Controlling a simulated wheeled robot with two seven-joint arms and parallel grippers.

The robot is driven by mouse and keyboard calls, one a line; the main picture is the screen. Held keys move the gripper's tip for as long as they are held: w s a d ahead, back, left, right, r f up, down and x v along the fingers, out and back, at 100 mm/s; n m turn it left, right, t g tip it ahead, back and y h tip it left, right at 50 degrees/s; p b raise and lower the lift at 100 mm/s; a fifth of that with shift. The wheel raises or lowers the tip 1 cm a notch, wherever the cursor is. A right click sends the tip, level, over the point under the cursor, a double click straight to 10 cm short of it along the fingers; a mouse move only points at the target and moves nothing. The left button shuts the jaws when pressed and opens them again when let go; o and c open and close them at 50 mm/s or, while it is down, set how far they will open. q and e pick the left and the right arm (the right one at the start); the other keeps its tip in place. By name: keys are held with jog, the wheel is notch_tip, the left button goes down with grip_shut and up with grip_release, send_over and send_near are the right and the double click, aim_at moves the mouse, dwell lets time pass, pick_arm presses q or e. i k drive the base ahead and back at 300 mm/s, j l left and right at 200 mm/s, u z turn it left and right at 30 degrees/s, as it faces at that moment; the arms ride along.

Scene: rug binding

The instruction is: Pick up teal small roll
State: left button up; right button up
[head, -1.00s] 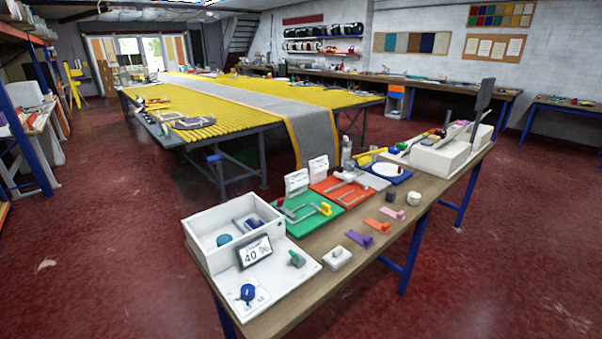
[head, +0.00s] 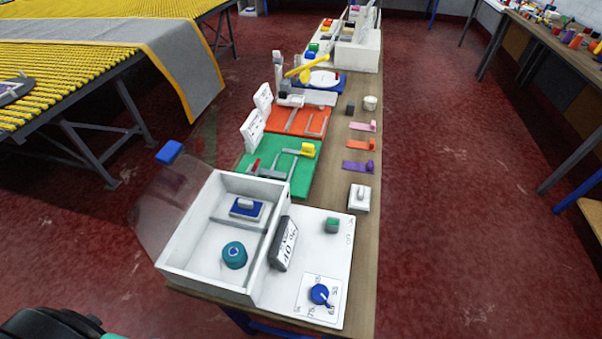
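The teal small roll (head: 234,254) is a short round roll with a dark blue centre. It stands inside the white open box (head: 179,234) at the near end of the workbench, in the compartment's front part. Nothing touches it from above. Neither gripper's fingers can be made out in the head view. A dark rounded part, perhaps mine, cuts in at the bottom left corner.
A see-through panel with a blue top (head: 169,152) stands left of the box. Green (head: 301,179) and orange (head: 283,120) mats lie beyond.

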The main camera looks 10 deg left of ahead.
aim_at(235, 255)
jog(key=j, duration=1.7)
